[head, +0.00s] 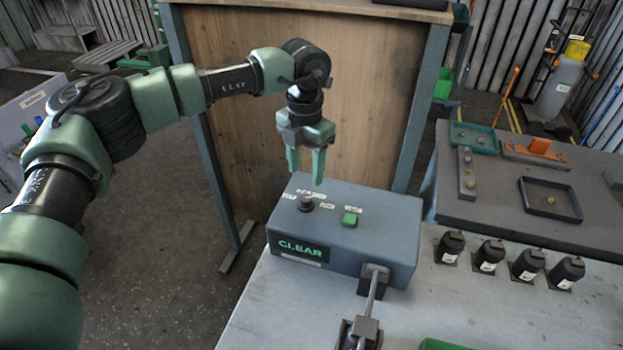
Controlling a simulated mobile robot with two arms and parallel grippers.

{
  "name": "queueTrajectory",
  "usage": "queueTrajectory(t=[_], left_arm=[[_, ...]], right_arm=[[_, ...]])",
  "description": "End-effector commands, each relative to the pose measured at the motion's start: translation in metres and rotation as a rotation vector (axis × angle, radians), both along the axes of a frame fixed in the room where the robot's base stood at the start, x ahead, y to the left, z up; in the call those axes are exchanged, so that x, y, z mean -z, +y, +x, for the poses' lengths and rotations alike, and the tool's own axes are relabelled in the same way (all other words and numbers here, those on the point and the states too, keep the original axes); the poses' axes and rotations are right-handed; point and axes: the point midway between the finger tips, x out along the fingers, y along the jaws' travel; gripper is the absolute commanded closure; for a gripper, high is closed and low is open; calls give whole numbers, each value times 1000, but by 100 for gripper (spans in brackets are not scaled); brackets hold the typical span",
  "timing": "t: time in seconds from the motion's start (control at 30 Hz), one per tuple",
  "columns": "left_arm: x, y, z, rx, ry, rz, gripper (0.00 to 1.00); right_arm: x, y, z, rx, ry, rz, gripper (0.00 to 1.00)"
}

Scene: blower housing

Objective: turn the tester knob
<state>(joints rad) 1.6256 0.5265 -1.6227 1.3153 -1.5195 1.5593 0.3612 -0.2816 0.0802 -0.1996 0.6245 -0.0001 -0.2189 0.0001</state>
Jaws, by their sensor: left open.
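The tester (345,245) is a blue-grey box on the light grey table, with a display reading "CLEAR" (300,248) on its front. Its dark round knob (306,202) stands on the top face toward the left. My right gripper is not in view.
A metal lever-like fixture (368,300) stands at the tester's front right. Several black cylinders (490,254) stand in a row on the table at right. A darker side table (480,212) holds a black tray (550,200). A wooden panel (310,90) rises behind the tester.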

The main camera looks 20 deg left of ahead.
Motion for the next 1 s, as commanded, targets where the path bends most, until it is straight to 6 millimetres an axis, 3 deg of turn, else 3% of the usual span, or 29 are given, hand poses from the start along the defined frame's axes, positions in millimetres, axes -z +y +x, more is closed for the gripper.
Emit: queueTrajectory(t=[0.43, 0.6, 0.87, 0.9, 1.0], left_arm=[[59, 0, -1, -1, 3, 0, 50], [74, 0, -1, -1, 2, 0, 50], [77, 0, -1, 0, 0, 0, 50], [77, 0, -1, 0, 0, 0, 53], [77, 0, -1, 0, 0, -1, 81]], right_arm=[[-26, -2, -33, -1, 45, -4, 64], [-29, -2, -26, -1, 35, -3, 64], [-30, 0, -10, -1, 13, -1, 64], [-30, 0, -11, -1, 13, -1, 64], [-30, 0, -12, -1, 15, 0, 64]])
